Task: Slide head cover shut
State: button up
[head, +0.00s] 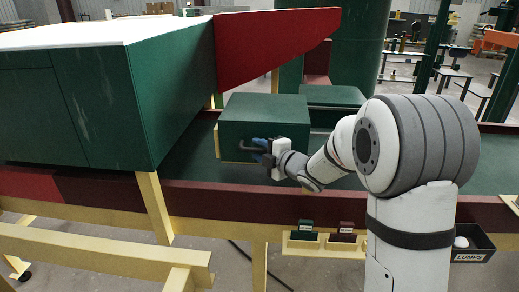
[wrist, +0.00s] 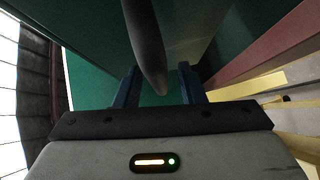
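A green box-shaped cover (head: 262,108) with a pale lower edge sits over the green bed in the middle of the head view. I take it to be the head cover. My gripper (head: 262,150) is at its near face, low and right. In the wrist view, a dark rounded bar (wrist: 148,45), seemingly a handle, runs down between the two blue fingers of my gripper (wrist: 158,78). The fingers stand apart, with visible gaps on both sides of the bar. The far side of the cover is hidden.
A large green housing (head: 100,100) with a white top and a red sloping arm (head: 275,38) stands at the left. A lower green block (head: 333,96) lies right of the cover. A dark red rail (head: 230,202) runs along the front. A black LUMPS bin (head: 473,243) hangs at the right.

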jog(key=shift+c, duration=0.6)
grip_shut()
